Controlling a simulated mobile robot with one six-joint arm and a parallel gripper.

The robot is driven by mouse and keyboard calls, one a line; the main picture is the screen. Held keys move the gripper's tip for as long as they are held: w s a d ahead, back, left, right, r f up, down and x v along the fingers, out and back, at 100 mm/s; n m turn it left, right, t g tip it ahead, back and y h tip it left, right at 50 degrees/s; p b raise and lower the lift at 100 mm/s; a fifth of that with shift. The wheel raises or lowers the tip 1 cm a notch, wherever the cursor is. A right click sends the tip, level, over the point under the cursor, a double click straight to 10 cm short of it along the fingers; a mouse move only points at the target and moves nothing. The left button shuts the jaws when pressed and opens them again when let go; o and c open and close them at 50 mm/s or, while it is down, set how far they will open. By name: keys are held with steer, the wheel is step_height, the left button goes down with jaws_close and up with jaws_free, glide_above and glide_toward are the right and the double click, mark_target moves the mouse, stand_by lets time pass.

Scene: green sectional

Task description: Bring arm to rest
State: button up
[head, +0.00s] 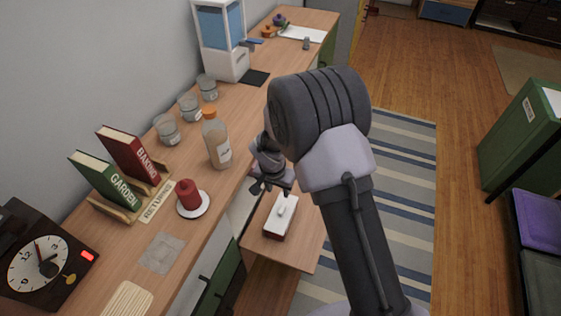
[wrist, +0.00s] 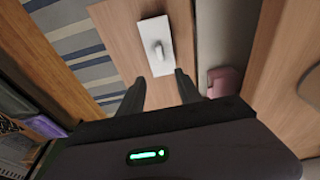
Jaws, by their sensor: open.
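My arm reaches up from the bottom of the head view and bends over toward the counter. My gripper (head: 272,186) hangs just past the counter's front edge, above a lower wooden surface (head: 258,247). In the wrist view my gripper (wrist: 161,88) shows two dark fingers spread apart with nothing between them. A white-topped box with a small handle (head: 281,217) rests on the lower surface below the gripper. It also shows beyond the fingertips in the wrist view (wrist: 155,47).
The counter (head: 205,233) holds an orange-capped bottle (head: 216,142), a red candle on a white plate (head: 188,195), several jars, upright books (head: 128,155) and a clock (head: 43,262). A striped rug (head: 408,160) covers the floor at right. A green cabinet (head: 525,130) stands beyond it.

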steer(key=s+d+r+t, duration=0.1)
steer(key=s+d+r, duration=0.2)
steer(key=r, duration=0.5)
steer(key=s+d+r+m+y, duration=0.1)
steer(key=s+d+r, duration=0.25)
steer(key=r, duration=0.55)
steer(key=s+d+r+t, duration=0.1)
steer(key=s+d+r, duration=0.15)
steer(key=r, duration=0.55)
steer(key=s+d+r+y, duration=0.1)
steer(key=s+r, duration=0.3)
steer(key=s, duration=0.4)
steer(key=s+d+r+t, duration=0.1)
steer(key=s+r, duration=0.3)
steer(key=s, duration=0.4)
steer(key=shift+s+d+n+t+y, duration=0.3)
steer(key=shift+s+d+y, duration=0.1)
steer(key=shift+d, duration=0.25)
